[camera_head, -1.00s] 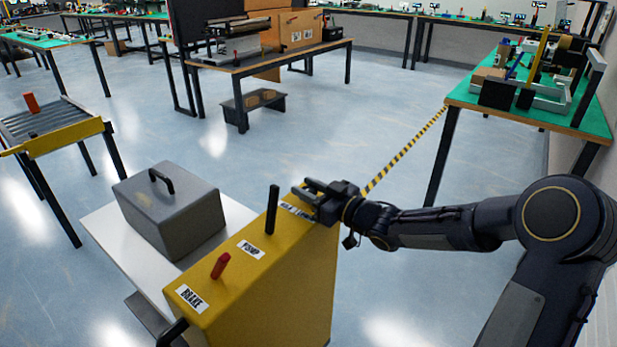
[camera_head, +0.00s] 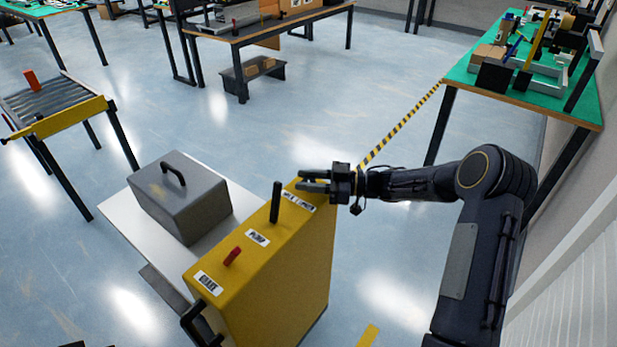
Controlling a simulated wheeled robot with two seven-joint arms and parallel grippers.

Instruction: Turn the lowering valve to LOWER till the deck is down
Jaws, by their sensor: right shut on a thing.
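The yellow lift console (camera_head: 290,275) stands upright beside the white deck (camera_head: 120,212), which bears a grey toolbox (camera_head: 180,200). A black lever (camera_head: 275,202) stands by the PUMP label and a red lever (camera_head: 232,257) nearer the BRAKE label. At the console's far end is a label (camera_head: 298,202) whose small print ends in what looks like LOWER. My right gripper (camera_head: 304,181) is just beyond that label, fingers pointing left, shut on the lowering valve. The valve is mostly hidden by the fingers. My left gripper is not in view.
A roller table (camera_head: 75,118) with a yellow front bar and a red block stands at the left. A green-topped bench (camera_head: 545,105) is at the right. Striped tape (camera_head: 400,125) marks the floor. Open floor lies behind the console.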

